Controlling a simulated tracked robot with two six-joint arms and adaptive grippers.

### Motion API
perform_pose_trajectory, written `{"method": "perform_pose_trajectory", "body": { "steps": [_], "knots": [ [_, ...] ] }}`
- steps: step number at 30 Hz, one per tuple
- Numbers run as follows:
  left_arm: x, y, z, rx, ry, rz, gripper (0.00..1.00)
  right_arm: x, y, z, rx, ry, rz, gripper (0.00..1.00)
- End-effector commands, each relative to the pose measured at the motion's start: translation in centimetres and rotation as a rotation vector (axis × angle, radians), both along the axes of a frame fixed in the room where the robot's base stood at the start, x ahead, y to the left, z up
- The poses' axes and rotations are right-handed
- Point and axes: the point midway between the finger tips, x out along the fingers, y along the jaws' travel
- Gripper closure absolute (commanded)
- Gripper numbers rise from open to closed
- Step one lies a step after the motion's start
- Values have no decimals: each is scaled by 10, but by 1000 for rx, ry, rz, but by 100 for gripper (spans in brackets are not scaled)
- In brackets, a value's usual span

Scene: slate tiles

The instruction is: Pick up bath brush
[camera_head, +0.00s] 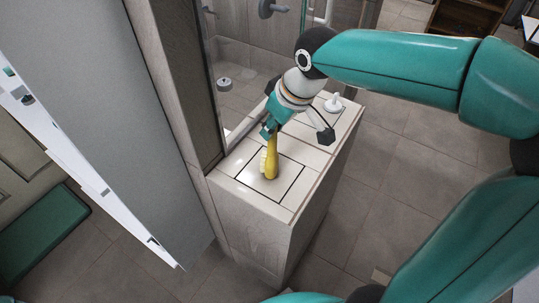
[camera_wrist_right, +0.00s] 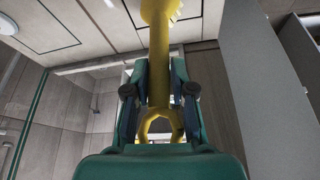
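The yellow bath brush (camera_head: 270,158) is upright, head down, over the front part of the pale tiled ledge (camera_head: 247,195), with its pale bristles facing left. I cannot tell whether its head touches the ledge. My right gripper (camera_head: 268,130) points down from above, around the brush's handle. In the right wrist view the fingers (camera_wrist_right: 159,75) lie close against both sides of the yellow handle (camera_wrist_right: 159,50), and its looped end (camera_wrist_right: 160,125) sits between them near the palm. The brush head runs out of the top of that view. My left gripper is not in view.
A white pump-like item (camera_head: 334,103) stands at the ledge's back end. A glass shower screen and a wall panel (camera_head: 180,80) stand left of the ledge. A small round item (camera_head: 225,84) is behind the glass. The tiled floor (camera_head: 400,165) right of the ledge is open.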

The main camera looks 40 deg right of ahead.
Motion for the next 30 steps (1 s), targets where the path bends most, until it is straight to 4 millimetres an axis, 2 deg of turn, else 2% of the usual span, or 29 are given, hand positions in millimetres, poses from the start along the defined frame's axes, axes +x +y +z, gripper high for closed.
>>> {"method": "perform_pose_trajectory", "body": {
  "steps": [1,3,20,26,30],
  "knots": [
    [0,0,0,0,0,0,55,0,0,0,1,0,-1,90],
    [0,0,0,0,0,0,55,0,0,0,1,0,-1,100],
    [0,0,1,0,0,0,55,0,0,4,1,-2,-1,100],
    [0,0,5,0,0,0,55,1,0,21,1,-4,0,100],
    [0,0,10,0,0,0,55,1,0,43,1,-5,0,100]
  ]
}}
